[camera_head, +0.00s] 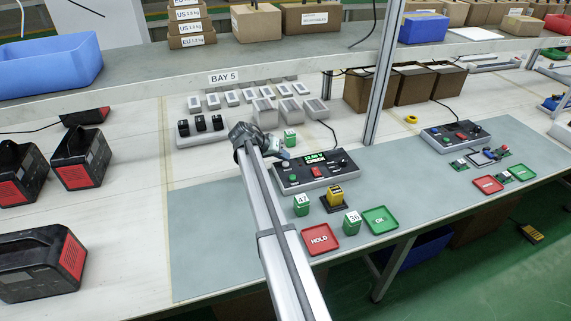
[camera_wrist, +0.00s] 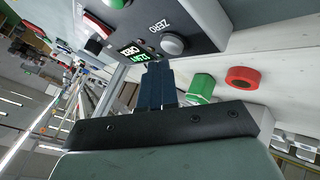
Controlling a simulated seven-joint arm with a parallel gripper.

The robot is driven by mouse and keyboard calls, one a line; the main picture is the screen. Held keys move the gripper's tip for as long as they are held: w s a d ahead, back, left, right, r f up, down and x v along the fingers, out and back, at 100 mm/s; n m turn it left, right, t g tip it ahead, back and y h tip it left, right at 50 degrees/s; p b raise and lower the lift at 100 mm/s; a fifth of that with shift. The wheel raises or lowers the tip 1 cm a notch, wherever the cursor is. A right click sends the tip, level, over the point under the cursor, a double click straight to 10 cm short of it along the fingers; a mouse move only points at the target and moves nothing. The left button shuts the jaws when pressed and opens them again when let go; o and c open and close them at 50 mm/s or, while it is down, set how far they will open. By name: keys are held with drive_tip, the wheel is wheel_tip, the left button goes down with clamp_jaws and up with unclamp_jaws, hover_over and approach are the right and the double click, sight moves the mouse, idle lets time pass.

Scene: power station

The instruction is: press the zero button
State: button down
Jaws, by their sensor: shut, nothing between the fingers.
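The grey control box (camera_head: 322,178) stands on the bench mat, with a lit green display (camera_head: 316,158) on its face. In the wrist view, a round grey button (camera_wrist: 173,44) sits beside the printed word ZERO and the display (camera_wrist: 135,52). My gripper (camera_head: 285,155) is at the box's left back corner in the head view. In the wrist view its dark blue fingers (camera_wrist: 157,68) are together and empty, with their tips just below the zero button in the picture. I cannot tell the exact gap to it. The button is not clear in the head view.
A green block (camera_head: 290,137) stands behind my gripper. Two more green blocks (camera_head: 301,205) (camera_head: 352,222), a yellow-and-black fixture (camera_head: 335,197), a red HOLD tray (camera_head: 320,240) and a green OK tray (camera_head: 380,220) lie in front of the box. The mat's left side is clear.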

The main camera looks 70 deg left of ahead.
sight(283, 164)
drive_tip(key=shift+f, duration=0.3)
drive_tip(key=shift+f, duration=0.45)
idle(1.0)
drive_tip(key=shift+r, duration=0.9)
drive_tip(key=shift+r, duration=2.45)
